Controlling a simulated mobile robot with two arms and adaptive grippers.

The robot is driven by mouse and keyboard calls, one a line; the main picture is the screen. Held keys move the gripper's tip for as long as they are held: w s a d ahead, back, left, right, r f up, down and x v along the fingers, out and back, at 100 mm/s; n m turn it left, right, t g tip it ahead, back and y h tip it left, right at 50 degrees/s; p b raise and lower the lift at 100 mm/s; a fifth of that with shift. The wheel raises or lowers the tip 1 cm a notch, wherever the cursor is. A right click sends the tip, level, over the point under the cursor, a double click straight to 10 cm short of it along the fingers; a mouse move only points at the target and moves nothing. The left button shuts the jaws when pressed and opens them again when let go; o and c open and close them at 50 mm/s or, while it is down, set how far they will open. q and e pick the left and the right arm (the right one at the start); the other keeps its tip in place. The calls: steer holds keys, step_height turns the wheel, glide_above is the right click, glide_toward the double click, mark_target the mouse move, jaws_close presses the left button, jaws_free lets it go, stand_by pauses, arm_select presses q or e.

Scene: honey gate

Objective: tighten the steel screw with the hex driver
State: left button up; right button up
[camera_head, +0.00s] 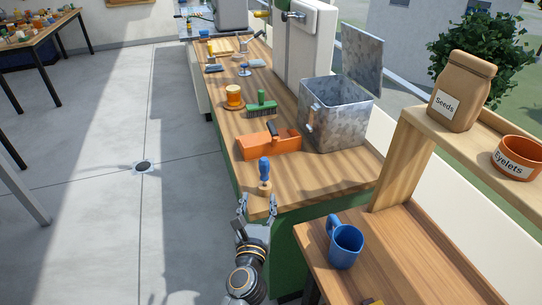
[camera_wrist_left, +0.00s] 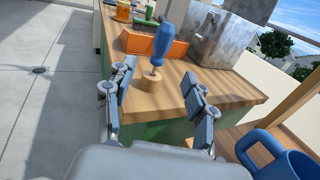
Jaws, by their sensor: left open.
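The hex driver (camera_head: 264,168) has a blue handle and a thin metal shaft. It stands upright with its lower end in a small round wooden block (camera_head: 265,188) near the front edge of the workbench. In the left wrist view the driver (camera_wrist_left: 164,42) shows beyond the fingers, with the wooden block (camera_wrist_left: 152,85) beneath it. My left gripper (camera_head: 257,204) is open and empty. It is just in front of the bench edge, apart from the driver, its fingers pointing towards it. I cannot make out the steel screw. My right gripper is not in view.
Behind the driver sit an orange toolbox (camera_head: 258,147), a green brush (camera_head: 262,106) and a galvanized metal bin (camera_head: 338,125) with its lid up. A blue mug (camera_head: 346,247) stands on the lower table to the right. The bench's front right corner is clear.

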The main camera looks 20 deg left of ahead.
mark_target(264, 171)
arm_select(q)
steer(key=w, duration=0.2)
steer(key=w+a, duration=0.1)
steer(key=w, duration=0.4)
steer(key=shift+w+a+r+p, duration=0.15)
steer(key=shift+w+a+p, duration=0.1)
steer(key=shift+w+p, duration=0.1)
steer(key=shift+w+a, duration=0.1)
steer(key=shift+w, duration=0.35)
steer(key=w, duration=0.4)
steer(key=shift+w+a, duration=0.3)
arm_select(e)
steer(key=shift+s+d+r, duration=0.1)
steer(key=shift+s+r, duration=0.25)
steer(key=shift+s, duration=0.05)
arm_select(q)
steer(key=shift+s+r, duration=0.1)
steer(key=c, duration=1.1)
jaws_close()
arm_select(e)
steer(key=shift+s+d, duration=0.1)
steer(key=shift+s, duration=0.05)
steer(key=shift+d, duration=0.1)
